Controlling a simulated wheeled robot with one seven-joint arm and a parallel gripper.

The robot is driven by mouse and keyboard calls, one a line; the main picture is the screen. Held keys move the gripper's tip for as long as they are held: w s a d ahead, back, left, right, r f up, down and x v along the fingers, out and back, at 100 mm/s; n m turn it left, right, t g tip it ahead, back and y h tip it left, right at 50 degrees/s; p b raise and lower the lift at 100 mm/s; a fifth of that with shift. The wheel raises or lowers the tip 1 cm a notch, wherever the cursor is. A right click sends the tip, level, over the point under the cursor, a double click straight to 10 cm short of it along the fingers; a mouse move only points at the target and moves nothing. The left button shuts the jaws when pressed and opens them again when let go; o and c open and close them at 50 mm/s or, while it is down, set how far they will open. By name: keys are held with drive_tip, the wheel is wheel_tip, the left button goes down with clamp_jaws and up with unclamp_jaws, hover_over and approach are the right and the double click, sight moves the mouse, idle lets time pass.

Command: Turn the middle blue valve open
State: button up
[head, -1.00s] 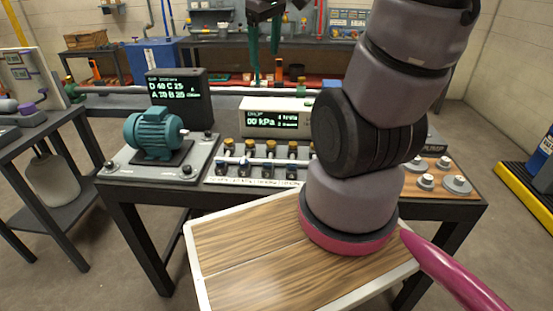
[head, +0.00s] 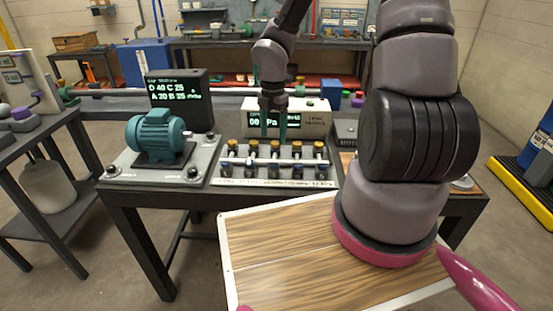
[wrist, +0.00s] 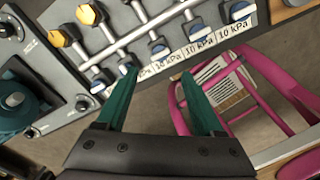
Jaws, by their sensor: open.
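A row of blue valves with white bands sits along the front of the valve panel (head: 240,182). The middle blue valve (head: 274,171) shows below my gripper in the head view; in the wrist view it (wrist: 159,50) lies just beyond the gap between the fingertips. My gripper (head: 273,134) has two green fingers pointing down. It is open and empty, above the back of the panel in the head view. The wrist view shows the gripper (wrist: 158,76) with its fingers apart. I see no contact with a valve.
Yellow-brown knobs (head: 275,146) and a silver pipe (head: 262,160) run behind the blue valves. A kPa display (head: 318,116) stands behind. A teal motor (head: 156,134) and a dark display box (head: 180,100) are at left. Neighbouring valves flank the middle one closely.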

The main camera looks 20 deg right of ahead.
sight(274, 163)
wheel_tip(274, 163, down, 10)
drive_tip(key=shift+r, duration=0.1)
idle(0.4)
clamp_jaws()
